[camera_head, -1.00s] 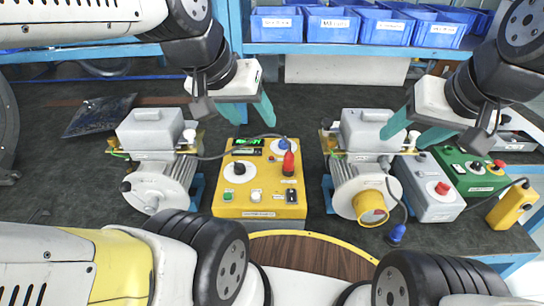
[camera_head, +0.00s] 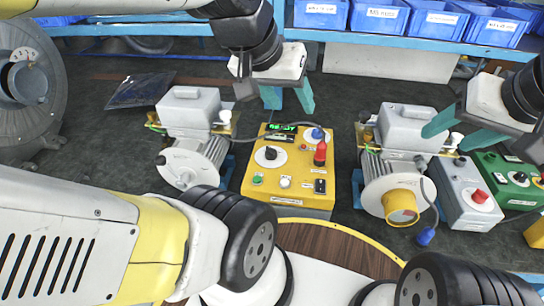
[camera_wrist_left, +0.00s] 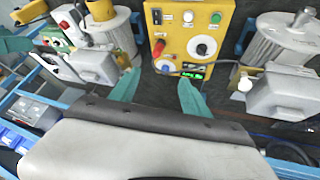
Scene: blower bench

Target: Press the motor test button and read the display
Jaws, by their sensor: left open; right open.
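The yellow test box (camera_head: 288,203) stands mid-bench. Its top has a lit green display (camera_head: 282,127), a black knob (camera_head: 270,153), a green button (camera_head: 257,180), a white button (camera_head: 285,183), a black rocker switch (camera_head: 320,186) and a red plug (camera_head: 320,153). I cannot read the label of any button. The display shows short green text, perhaps "READY". My left gripper (camera_head: 290,104) is open and empty, above the back edge of the box; its fingers also show in the left wrist view (camera_wrist_left: 157,90). My right gripper (camera_head: 458,140) is open above the right motor, holding nothing.
A grey box with a red button (camera_head: 470,205) and a green box (camera_head: 510,180) stand further right. Blue bins (camera_head: 380,18) line the back shelf.

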